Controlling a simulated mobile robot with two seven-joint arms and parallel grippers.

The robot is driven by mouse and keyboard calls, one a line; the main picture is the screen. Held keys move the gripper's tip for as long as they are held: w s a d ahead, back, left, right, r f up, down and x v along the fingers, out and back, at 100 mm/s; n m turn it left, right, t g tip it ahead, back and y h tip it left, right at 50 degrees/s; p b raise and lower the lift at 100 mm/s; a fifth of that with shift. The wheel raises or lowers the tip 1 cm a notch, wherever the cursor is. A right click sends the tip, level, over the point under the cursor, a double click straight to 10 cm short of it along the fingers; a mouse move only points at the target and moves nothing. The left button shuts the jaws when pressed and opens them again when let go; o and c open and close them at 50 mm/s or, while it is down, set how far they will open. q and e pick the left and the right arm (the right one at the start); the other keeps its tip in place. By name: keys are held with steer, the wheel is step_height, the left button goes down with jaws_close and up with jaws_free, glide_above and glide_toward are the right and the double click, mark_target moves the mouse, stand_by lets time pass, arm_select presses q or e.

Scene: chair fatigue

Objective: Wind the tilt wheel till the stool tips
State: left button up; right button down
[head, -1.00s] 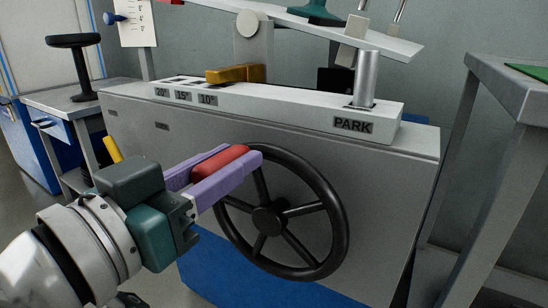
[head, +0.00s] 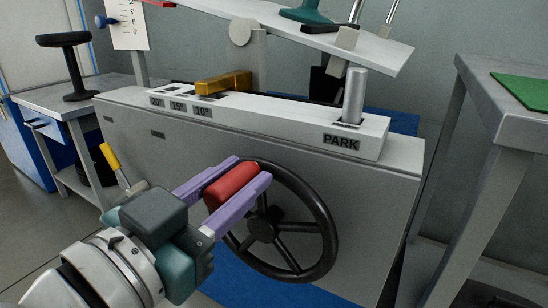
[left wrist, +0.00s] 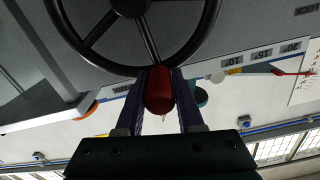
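The black tilt wheel (head: 322,222) is on the front of a grey cabinet. Its red handle (head: 232,185) lies between the purple fingers of my left gripper (head: 250,172), which are shut on it. In the left wrist view the handle (left wrist: 159,92) fills the gap between the fingers, beside the wheel rim (left wrist: 205,30). Above the cabinet a white board (head: 385,50) slopes down to the right. A teal base (head: 305,13) stands on it, its upper part cut off by the frame; I cannot tell whether it is the stool. My right gripper is not in view.
A white slotted bar (head: 270,119) carries angle labels, PARK, a yellow block (head: 223,82) and a metal post (head: 354,95). A grey table (head: 500,85) stands at right. A small black stool (head: 66,62) stands on a left bench. Floor is clear at lower left.

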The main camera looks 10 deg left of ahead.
arm_select(q)
steer(key=o, duration=0.4)
steer(key=shift+s, duration=0.1)
steer(key=shift+s+a, duration=0.15)
steer(key=shift+s, duration=0.2)
steer(key=p+v, duration=0.3)
steer(key=v, duration=0.4)
steer(key=shift+s+a+r, duration=0.1)
steer(key=shift+s+a, duration=0.05)
steer(key=shift+s, duration=0.2)
steer(key=shift+s+a, duration=0.25)
steer(key=shift+s, duration=0.35)
